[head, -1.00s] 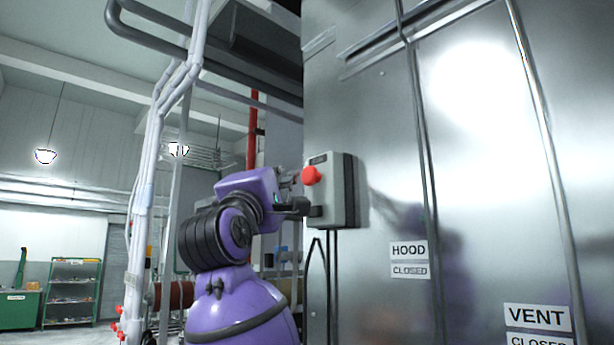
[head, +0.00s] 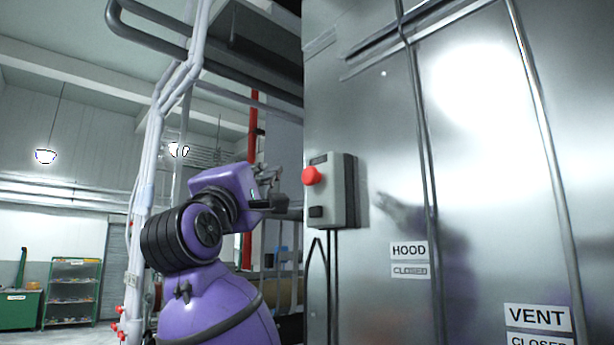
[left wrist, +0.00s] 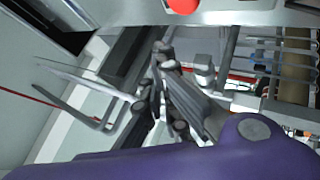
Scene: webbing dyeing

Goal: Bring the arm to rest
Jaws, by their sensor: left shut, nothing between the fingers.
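My left arm, purple with black joints, rises from the bottom of the head view. Its left gripper (head: 271,180) is just left of the grey control box (head: 342,195), with a visible gap between them. The gripper is shut and empty. It also shows in the left wrist view (left wrist: 178,95), with its dark linkages and fingers folded together. The box carries a red mushroom button (head: 312,176) on its face. The red button (left wrist: 183,5) is cut off at the top of the left wrist view. My right gripper is in neither view.
A tall metal cabinet wall (head: 470,190) fills the right side, with HOOD (head: 409,249) and VENT (head: 537,317) labels. White vertical pipes (head: 145,190) stand left of my arm. A green shelf (head: 72,290) is far back left. Open room lies beyond the pipes.

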